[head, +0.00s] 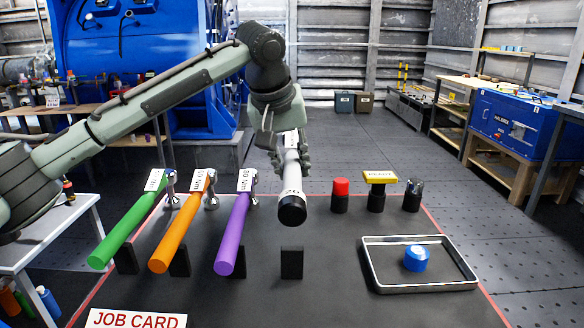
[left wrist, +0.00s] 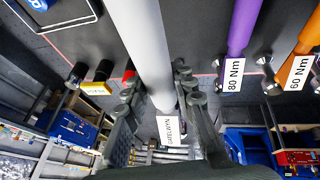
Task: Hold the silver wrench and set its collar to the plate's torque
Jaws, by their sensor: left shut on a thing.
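My left gripper (head: 290,155) is shut on the silver wrench (head: 291,178), holding it above the dark table with its black end (head: 292,209) toward me. A dark marking, too small to read surely, shows on the wrench near that end. In the left wrist view the silver wrench (left wrist: 140,40) runs between the fingers of my left gripper (left wrist: 155,88). A white label (left wrist: 170,130) is at its far end. The job card (head: 135,320) is cut off at the bottom edge, so only its title shows. My right gripper is not in view.
Green (head: 125,230), orange (head: 180,235) and purple (head: 235,230) wrenches rest at left on black stands. A black stand (head: 292,262) is empty. A tray (head: 420,288) holds a blue piece (head: 416,258). A red button (head: 341,187) and yellow sign (head: 380,177) stand behind.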

